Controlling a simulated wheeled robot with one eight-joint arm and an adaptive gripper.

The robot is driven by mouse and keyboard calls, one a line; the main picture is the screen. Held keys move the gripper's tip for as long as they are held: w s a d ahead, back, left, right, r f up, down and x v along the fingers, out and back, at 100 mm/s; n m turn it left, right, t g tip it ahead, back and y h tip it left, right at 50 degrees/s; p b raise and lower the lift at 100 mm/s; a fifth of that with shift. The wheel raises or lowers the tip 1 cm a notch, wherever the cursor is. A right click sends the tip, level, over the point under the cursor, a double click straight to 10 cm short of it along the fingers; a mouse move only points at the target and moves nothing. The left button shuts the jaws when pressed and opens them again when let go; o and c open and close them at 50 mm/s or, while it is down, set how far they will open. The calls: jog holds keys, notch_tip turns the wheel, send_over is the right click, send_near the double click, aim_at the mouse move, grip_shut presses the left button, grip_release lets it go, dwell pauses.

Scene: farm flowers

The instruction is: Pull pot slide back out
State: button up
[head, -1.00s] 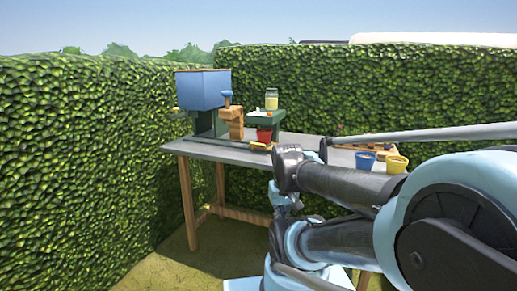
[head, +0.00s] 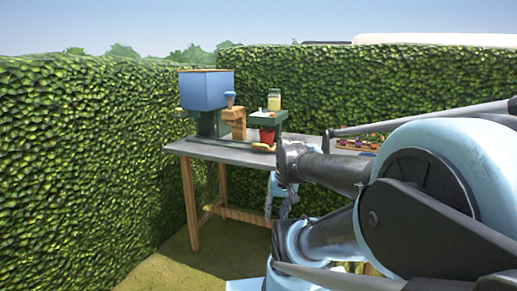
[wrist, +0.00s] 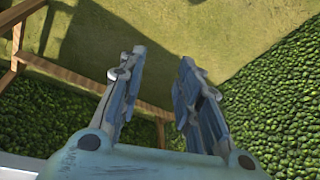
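A green machine with a blue hopper (head: 206,90) stands on the left part of the grey table. A red pot (head: 267,134) sits on it, under a green shelf (head: 267,120). A small yellow piece (head: 262,146), perhaps the handle of the pot slide, shows at the front below the pot. My gripper (wrist: 158,75) is open and empty in the wrist view, its fingers apart over grass. In the head view my gripper (head: 278,193) hangs in front of the table, below the level of its top. The slide's full length cannot be made out.
The grey table (head: 215,152) has wooden legs (head: 190,205). A jar (head: 274,99) stands on the green shelf. A tray of flowers (head: 360,142) lies at the right, partly behind my arm. Hedges (head: 80,150) close off the left and back. Grass before the table is free.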

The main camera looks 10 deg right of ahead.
jog(key=w+a+r+m+t+y, duration=0.1)
jog(key=w+r+m+y, duration=0.1)
jog(key=w, duration=0.3)
jog(key=w+a+r+m+y, duration=0.1)
jog(key=w+a+r+m, duration=0.1)
jog(key=w, duration=0.3)
jog(key=m+t+y, duration=0.5)
jog(key=m+t, duration=0.4)
jog(key=m, duration=0.2)
send_near(261, 145)
jog(key=x, duration=1.2)
jog(key=shift+a, duration=0.1)
grip_shut()
